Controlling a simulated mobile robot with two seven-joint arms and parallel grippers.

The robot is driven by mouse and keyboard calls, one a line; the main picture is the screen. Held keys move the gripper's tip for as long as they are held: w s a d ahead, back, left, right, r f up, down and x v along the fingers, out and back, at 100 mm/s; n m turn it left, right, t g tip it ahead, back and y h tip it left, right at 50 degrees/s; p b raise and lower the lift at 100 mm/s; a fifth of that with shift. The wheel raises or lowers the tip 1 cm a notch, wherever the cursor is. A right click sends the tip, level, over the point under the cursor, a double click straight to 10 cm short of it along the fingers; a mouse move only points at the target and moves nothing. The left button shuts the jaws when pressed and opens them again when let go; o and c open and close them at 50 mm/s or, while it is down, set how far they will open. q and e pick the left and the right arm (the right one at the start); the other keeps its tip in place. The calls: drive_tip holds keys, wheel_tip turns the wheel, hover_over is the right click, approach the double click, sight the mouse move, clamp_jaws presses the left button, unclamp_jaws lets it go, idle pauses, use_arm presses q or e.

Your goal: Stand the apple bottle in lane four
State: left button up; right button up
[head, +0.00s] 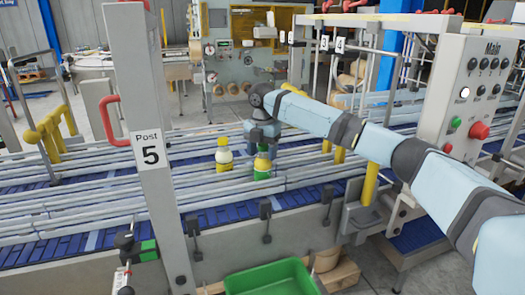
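Two small bottles stand upright on the conveyor among the rails. One bottle (223,157) has a yellow cap and a pale body. The other, a green bottle (262,170) with yellow on it, is just to its right; it may be the apple bottle, but no label is readable. My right gripper (262,145) points down at the top of the green bottle; whether its fingers are closed on it is too small to tell. A number 4 sign (339,45) hangs at the back right beside a 3. My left gripper is out of view.
Long metal rails (80,205) divide the blue conveyor. A control panel (470,95) with buttons stands at right. A green crate (270,280) sits in front, below the conveyor.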

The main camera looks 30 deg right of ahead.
drive_tip(key=shift+o, duration=1.4)
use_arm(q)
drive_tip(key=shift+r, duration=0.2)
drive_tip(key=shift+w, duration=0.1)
use_arm(e)
wheel_tip(320, 180, up, 11)
drive_tip(key=shift+f+b, duration=0.1)
drive_tip(key=shift+b, duration=1.15)
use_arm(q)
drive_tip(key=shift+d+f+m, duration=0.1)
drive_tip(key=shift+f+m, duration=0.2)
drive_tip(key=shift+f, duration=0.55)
use_arm(e)
drive_tip(key=shift+r, duration=0.7)
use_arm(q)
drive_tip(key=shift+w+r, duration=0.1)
use_arm(e)
drive_tip(key=shift+f, duration=0.1)
